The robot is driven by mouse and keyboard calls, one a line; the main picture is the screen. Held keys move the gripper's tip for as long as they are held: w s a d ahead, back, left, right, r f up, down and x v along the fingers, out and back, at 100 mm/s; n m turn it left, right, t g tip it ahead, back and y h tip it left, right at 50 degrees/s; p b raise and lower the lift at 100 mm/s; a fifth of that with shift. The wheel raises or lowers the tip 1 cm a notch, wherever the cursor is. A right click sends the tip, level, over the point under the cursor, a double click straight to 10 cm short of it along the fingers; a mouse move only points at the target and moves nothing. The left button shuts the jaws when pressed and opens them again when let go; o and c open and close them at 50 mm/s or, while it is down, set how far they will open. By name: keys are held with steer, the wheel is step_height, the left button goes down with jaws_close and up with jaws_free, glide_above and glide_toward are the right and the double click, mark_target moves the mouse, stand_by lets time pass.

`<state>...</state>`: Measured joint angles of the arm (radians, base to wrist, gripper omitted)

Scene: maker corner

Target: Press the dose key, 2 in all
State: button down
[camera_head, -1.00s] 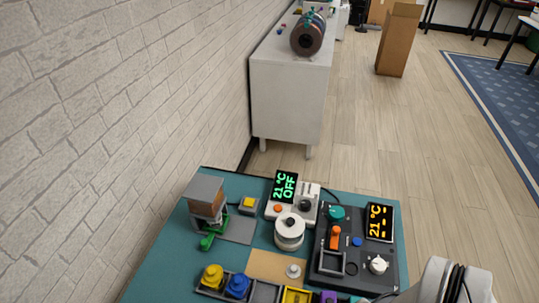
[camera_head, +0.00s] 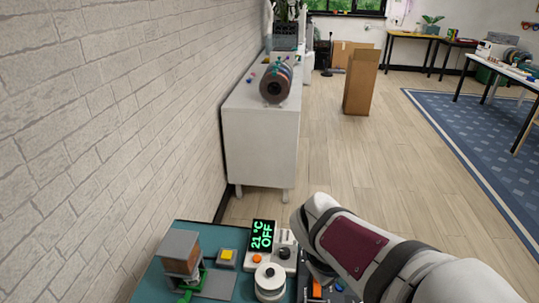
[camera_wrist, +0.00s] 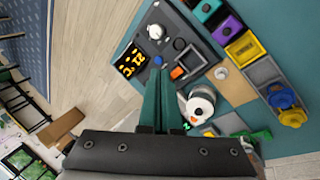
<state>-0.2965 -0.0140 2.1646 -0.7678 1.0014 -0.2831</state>
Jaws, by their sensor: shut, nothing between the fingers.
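A yellow key (camera_head: 227,254) sits on a small grey box beside a brown-and-grey hopper (camera_head: 180,253) with a green outlet. Nothing in view labels it as the dose key. My gripper shows in the wrist view with its two green fingers (camera_wrist: 160,76) together and empty. The fingers are over the bench, near the dark control panel (camera_wrist: 180,42) and the white round pot (camera_wrist: 200,104). In the head view my arm crosses from the right and hides the gripper.
A white heater unit with a green display (camera_head: 262,234) reading 21 °C OFF stands right of the key. Trays with yellow, blue and purple pieces lie on the teal bench mat (camera_wrist: 290,70). A white wall (camera_head: 90,120) borders the bench on the left.

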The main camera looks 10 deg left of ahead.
steer(key=w+a+f+n+t, duration=0.1)
steer(key=w+a+n+t, duration=0.1)
steer(key=w+a+n, duration=0.4)
steer(key=n+t+y, duration=0.4)
steer(key=n, duration=1.1)
glide_above(225, 258)
step_height(225, 258, down, 8)
steer(key=shift+a+f, duration=0.1)
steer(key=shift+f, duration=4.4)
steer(key=shift+f, duration=0.4)
